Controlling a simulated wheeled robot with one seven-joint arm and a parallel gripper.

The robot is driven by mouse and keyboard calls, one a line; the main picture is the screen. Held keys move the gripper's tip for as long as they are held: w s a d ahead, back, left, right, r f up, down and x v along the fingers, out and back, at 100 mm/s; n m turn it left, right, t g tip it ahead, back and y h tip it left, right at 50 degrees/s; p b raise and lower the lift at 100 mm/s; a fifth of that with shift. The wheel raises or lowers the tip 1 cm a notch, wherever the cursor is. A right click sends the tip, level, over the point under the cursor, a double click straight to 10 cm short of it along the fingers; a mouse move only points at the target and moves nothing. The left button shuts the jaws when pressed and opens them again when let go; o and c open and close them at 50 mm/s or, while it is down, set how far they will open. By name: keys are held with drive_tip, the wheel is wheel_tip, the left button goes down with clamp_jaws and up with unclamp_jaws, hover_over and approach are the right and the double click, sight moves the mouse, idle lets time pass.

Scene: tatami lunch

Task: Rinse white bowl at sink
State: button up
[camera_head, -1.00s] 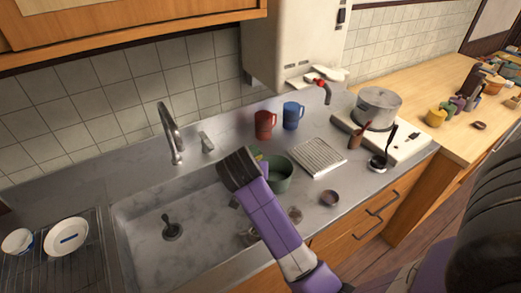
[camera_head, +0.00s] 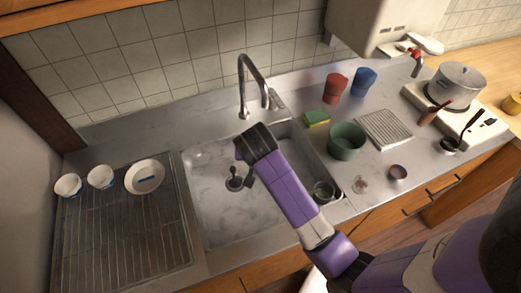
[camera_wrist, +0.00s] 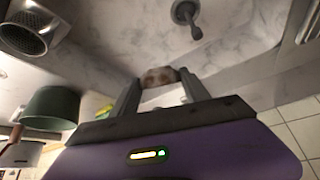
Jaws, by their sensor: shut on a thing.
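My gripper (camera_wrist: 160,78) is shut on a small brown-and-white thing (camera_wrist: 160,76), seen between its fingers in the wrist view. Only part of it shows, so I cannot tell its full shape. In the head view my arm's end hangs over the sink (camera_head: 212,212), and the held thing is hidden. The tap (camera_head: 243,80) rises behind my wrist. I cannot make out running water. The drain plug (camera_head: 235,182) is on the basin floor and also shows in the wrist view (camera_wrist: 187,14). White bowls (camera_head: 145,177) (camera_head: 101,177) (camera_head: 68,186) sit at the back of the drying rack.
The wire drying rack (camera_head: 120,245) is mostly empty. A metal mesh container (camera_wrist: 30,28) is close by in the wrist view.

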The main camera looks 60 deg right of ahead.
drive_tip(key=shift+w+a, duration=0.1)
drive_tip(key=shift+w, duration=0.05)
drive_tip(key=shift+y, duration=0.4)
drive_tip(key=shift+f, duration=0.15)
wheel_tip(320, 180, down, 18)
drive_tip(key=b, duration=0.6)
drive_tip(key=shift+f, duration=0.15)
idle(0.5)
idle(1.9)
